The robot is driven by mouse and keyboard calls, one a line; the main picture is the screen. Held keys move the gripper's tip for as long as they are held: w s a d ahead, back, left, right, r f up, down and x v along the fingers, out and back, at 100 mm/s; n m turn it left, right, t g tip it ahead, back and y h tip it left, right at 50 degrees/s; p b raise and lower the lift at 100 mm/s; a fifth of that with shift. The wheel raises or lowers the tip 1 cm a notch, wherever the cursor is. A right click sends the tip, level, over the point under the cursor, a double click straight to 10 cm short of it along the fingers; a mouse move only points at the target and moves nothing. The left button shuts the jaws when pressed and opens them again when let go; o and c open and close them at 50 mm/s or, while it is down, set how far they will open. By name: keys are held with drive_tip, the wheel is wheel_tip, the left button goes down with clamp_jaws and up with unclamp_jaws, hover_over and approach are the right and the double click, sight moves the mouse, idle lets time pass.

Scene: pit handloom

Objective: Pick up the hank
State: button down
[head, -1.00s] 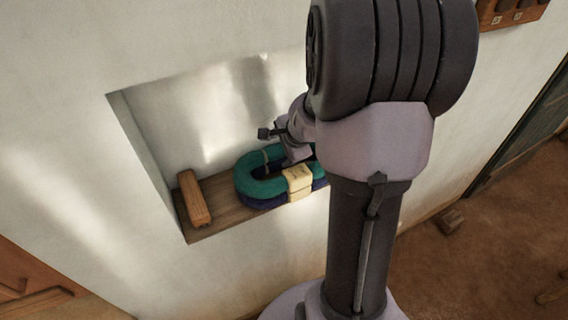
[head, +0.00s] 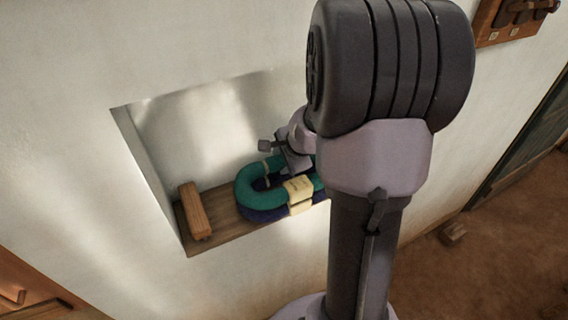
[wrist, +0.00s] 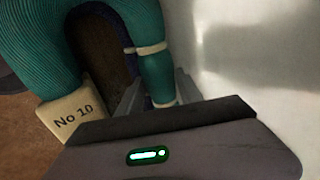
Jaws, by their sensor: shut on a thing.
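A green hank (head: 247,187) lies as an oval ring in the wall niche, with a cream paper band (head: 299,188) round its near side. A dark blue hank (head: 262,215) sits directly under it. In the wrist view the green hank (wrist: 153,72) has white ties and a band (wrist: 72,115) reading "No 10". My gripper (wrist: 158,88) is shut on one side of the green hank near a tie, a finger on each side of the strand. In the head view my gripper (head: 294,164) reaches into the ring; the fingertips are hidden. I cannot see a gap between the two hanks.
A wooden block (head: 194,210) stands at the left end of the niche's wooden shelf (head: 224,220). The niche's pale back wall (wrist: 250,50) is close beside my gripper. A wooden rack (head: 508,22) hangs on the wall at upper right.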

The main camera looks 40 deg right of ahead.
wheel_tip(320, 180, up, 3)
drive_tip(key=shift+r+p, duration=0.1)
drive_tip(key=shift+p, duration=0.85)
drive_tip(key=b, duration=0.5)
approach(297, 195)
drive_tip(key=x, duration=0.4)
drive_tip(key=shift+w+d+f, duration=0.1)
drive_tip(key=shift+w+f, duration=0.05)
drive_tip(key=shift+f, duration=0.1)
drive_tip(key=shift+s+r, duration=0.2)
drive_tip(key=shift+s, duration=0.25)
